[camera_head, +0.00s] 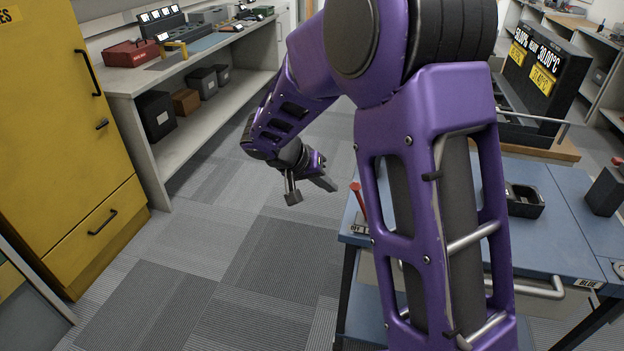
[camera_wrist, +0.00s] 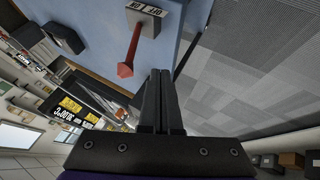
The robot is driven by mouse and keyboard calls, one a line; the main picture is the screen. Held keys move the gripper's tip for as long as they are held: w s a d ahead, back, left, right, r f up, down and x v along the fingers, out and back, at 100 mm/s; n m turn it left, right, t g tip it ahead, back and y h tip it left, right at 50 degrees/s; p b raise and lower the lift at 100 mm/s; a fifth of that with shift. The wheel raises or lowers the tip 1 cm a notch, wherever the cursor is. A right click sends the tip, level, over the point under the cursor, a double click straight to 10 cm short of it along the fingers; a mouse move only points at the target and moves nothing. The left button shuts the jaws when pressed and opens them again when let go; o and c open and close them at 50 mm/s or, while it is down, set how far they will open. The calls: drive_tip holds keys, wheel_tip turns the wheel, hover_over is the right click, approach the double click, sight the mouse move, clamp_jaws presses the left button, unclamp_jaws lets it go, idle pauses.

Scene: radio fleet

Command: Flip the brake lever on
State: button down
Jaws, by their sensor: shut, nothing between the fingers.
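The brake lever (camera_head: 359,200) is a red handle with a wider red tip, at the left edge of the blue cart top (camera_head: 575,190). In the head view it stands up, leaning slightly. In the wrist view the lever (camera_wrist: 131,48) rises from a grey base (camera_wrist: 146,17) with an on/off label, its lettering inverted. My gripper (camera_head: 331,184) is shut and empty, just left of the lever tip in the head view. In the wrist view the closed fingers (camera_wrist: 160,78) point past the lever, with a visible gap between them and the red tip.
A black open bin (camera_head: 525,203) and a dark block (camera_head: 606,190) sit on the cart. A display box with temperature readouts (camera_head: 540,65) stands behind. A yellow cabinet (camera_head: 60,130) and a workbench (camera_head: 135,80) line the left. The carpet between is clear.

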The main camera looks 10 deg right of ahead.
drive_tip(key=shift+s+d+r, duration=0.15)
drive_tip(key=shift+d, duration=0.4)
drive_tip(key=shift+s+d+r, duration=0.15)
drive_tip(key=shift+d, duration=0.4)
